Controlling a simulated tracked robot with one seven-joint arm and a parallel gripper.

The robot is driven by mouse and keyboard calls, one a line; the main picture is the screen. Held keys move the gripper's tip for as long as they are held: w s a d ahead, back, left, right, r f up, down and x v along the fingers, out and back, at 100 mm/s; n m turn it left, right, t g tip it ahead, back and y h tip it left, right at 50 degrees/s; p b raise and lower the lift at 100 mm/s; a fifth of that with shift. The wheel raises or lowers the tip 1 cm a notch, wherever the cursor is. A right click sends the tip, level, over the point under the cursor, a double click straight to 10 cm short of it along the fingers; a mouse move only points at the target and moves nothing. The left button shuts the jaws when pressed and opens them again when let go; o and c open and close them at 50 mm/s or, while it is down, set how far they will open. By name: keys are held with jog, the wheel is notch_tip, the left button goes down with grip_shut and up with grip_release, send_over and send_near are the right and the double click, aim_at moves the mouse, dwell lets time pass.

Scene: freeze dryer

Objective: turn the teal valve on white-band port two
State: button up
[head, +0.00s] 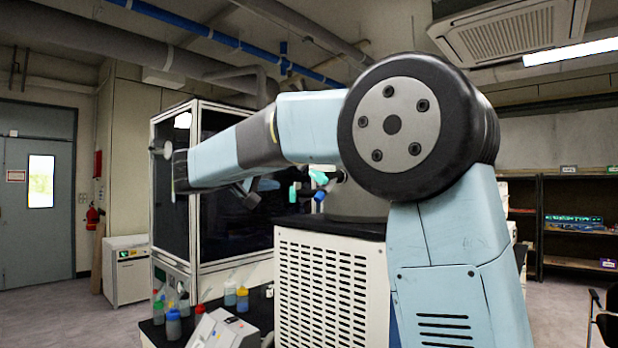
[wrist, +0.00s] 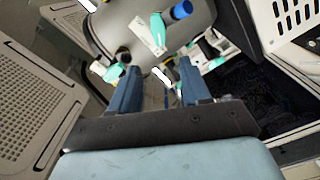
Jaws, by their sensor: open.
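In the wrist view, my gripper (wrist: 158,76) is open, with two blue-grey fingers pointing at the grey metal drum (wrist: 200,28). A teal valve (wrist: 158,30) with a blue cap (wrist: 181,9) stands above and between the fingers. Another teal valve (wrist: 117,70) shows beside the left fingertip, and a further one (wrist: 213,63) lies right of the right finger. White bands show near the valves. I cannot tell which port is number two. I see nothing held between the fingers. In the head view, teal valves (head: 294,191) show small beside the arm.
A white vented cabinet (head: 330,290) stands below the drum. A glass-fronted enclosure (head: 230,195) is left of it. Several capped bottles (head: 173,325) and a white box-like device (head: 222,330) sit on the dark bench. A beige perforated panel (wrist: 40,100) is at left in the wrist view.

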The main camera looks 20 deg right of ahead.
aim_at(314, 176)
jog(key=x, duration=1.3)
jog(key=shift+w+d, duration=0.2)
jog(key=shift+d, duration=0.05)
grip_shut()
